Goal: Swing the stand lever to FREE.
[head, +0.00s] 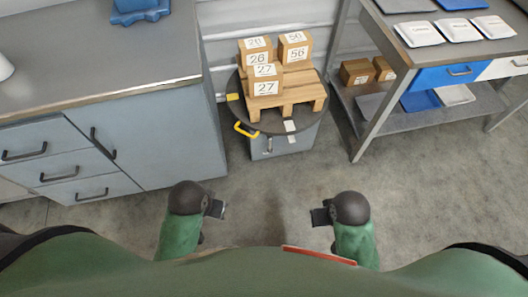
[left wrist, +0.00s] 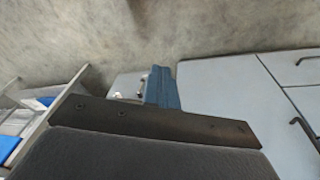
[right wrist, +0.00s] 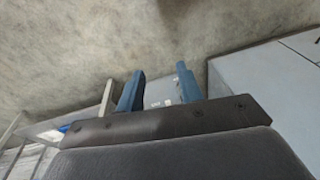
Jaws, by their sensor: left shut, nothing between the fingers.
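The grey stand (head: 284,146) has a dark round turntable top, with a yellow handle (head: 245,130) on its front left rim. A small pale lever (head: 268,146) is on the stand's front face, under white labels; their wording is too small to read. Part of the stand shows in the left wrist view (left wrist: 126,84), beside the fingers. My left gripper (head: 218,209) is shut and empty, well in front of the stand. My right gripper (head: 318,216) is open and empty, also short of the stand; its two blue fingers stand apart in the right wrist view (right wrist: 158,90).
A wooden pallet (head: 290,97) with several numbered cartons (head: 265,78) sits on the turntable. A grey drawer cabinet (head: 165,140) stands close on the left. A metal shelf table (head: 375,110) with trays stands on the right. The floor (head: 270,185) before the stand is clear.

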